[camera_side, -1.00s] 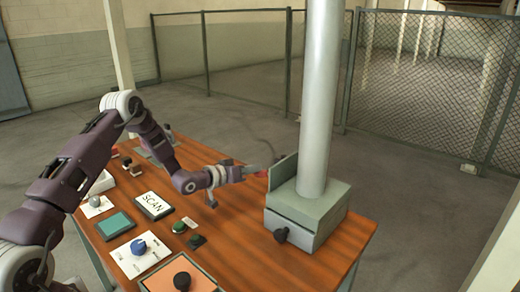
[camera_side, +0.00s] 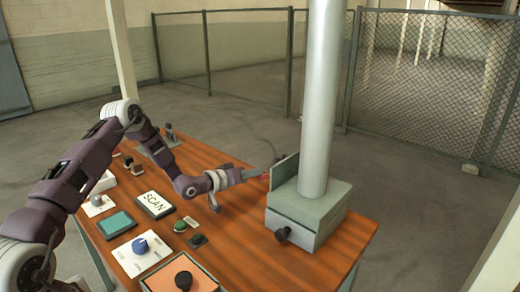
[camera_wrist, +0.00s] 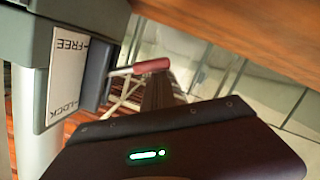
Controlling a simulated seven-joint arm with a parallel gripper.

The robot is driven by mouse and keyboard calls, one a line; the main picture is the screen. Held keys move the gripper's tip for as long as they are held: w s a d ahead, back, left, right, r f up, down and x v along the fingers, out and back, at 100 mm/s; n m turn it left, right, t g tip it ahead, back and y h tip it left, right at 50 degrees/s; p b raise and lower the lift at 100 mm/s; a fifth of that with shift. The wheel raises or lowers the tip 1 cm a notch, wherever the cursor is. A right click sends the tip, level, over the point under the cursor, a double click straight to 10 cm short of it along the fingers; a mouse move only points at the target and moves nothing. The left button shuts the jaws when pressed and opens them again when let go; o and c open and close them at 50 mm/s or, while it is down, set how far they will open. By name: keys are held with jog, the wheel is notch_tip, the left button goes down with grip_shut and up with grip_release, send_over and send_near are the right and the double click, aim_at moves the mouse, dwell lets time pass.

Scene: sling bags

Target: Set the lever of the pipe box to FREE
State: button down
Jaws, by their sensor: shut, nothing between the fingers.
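The pipe box (camera_side: 308,218) is a grey-green box at the foot of a thick upright pipe, on the right part of the wooden table. Its white label (camera_wrist: 66,75) reads FREE at the top and LOCK at the bottom in the wrist view. The red-gripped lever (camera_wrist: 150,67) sticks out beside the label, between the two words' heights; its exact setting I cannot tell. My gripper (camera_side: 262,173) is shut and empty at the lever side of the box. In the wrist view the fingers (camera_wrist: 158,92) are close to the red grip; contact is unclear.
A dark knob (camera_side: 283,234) sits on the box's front. Left of it on the table are a SCAN pad (camera_side: 154,204), a green button (camera_side: 180,227), a blue knob (camera_side: 139,245) and an orange panel (camera_side: 170,277). The table's right front corner is clear.

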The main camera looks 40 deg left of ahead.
jog(key=s+a+r, duration=0.3)
jog(key=s+r, duration=0.2)
jog(key=s, duration=0.4)
jog(key=shift+s+r, duration=0.3)
jog(key=shift+s, duration=0.1)
jog(key=shift+a, duration=0.1)
jog(key=s+d+r+m+g+y, duration=0.4)
jog(key=s+d+r+g, duration=0.3)
jog(key=s+r, duration=0.55)
jog(key=s+d+g, duration=0.1)
jog(key=s+d, duration=0.2)
jog(key=s, duration=0.4)
jog(key=s+d+r+g+h, duration=0.1)
jog(key=s+d, duration=0.3)
jog(key=s, duration=0.4)
jog(key=s+d+m, duration=0.1)
jog(key=s+d, duration=0.2)
jog(key=s, duration=0.5)
jog(key=shift+s+d+r+g+h, duration=0.2)
jog(key=shift+s+r+g+h, duration=0.05)
jog(key=shift+r+g+h, duration=0.15)
